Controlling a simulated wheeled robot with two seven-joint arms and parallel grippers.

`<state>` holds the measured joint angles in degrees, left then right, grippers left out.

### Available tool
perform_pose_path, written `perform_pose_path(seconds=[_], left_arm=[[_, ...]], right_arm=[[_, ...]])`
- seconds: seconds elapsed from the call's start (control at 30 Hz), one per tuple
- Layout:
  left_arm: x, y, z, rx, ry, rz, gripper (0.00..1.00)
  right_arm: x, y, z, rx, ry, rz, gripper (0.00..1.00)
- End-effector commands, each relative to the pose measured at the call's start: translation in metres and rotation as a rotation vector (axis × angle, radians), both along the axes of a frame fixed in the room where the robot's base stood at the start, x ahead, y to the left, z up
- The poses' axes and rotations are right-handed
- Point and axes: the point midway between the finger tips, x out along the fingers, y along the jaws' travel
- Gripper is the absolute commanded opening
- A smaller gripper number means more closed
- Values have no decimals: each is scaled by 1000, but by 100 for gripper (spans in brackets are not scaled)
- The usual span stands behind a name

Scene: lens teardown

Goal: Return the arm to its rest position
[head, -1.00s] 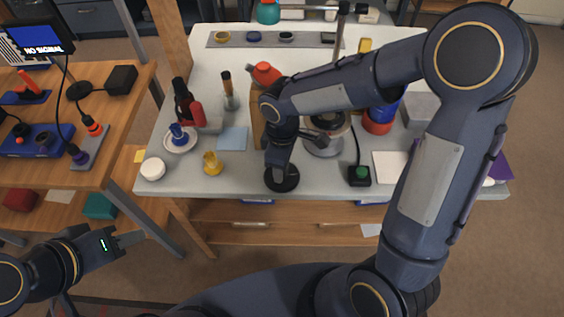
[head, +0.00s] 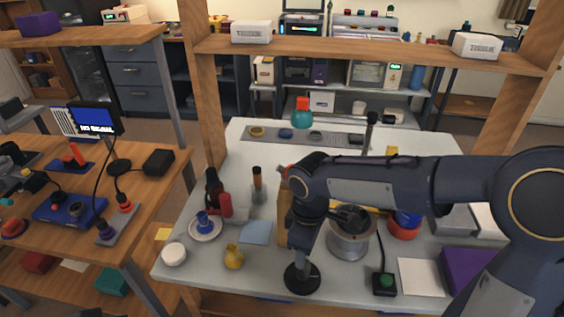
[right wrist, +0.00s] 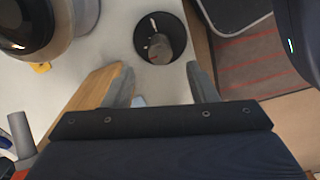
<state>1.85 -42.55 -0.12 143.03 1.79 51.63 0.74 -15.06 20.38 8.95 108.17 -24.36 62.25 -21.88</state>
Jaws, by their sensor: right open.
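My right arm reaches in from the right in the head view and bends down over the white worktable (head: 262,283). My right gripper (head: 301,258) points down near the table's front edge, above a black round dish (head: 303,285). In the right wrist view its two fingers (right wrist: 160,80) are spread apart with nothing between them. The dish (right wrist: 142,38) lies beyond the fingertips with a grey piece (right wrist: 161,48) in it. I cannot tell how high the gripper is above the dish. My left gripper does not show in the head view.
A round metal-sided pot (head: 349,242) stands right of the gripper. A green-button box (head: 384,283), a yellow piece (head: 234,257) and a white round jar (head: 174,254) lie along the front. A wooden shelf (head: 370,52) spans above the table.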

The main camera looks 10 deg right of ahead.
Motion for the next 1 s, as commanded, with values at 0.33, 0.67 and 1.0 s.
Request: perform_pose_path(seconds=[0.33, 0.67, 1.0], left_arm=[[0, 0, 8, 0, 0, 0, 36], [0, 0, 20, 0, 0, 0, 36], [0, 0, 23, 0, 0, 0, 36]], right_arm=[[-38, -46, 41, 112, -68, -292, 52], [-130, -92, 75, 420, -192, -900, 52], [-160, -92, 75, 583, -241, -1141, 52]])
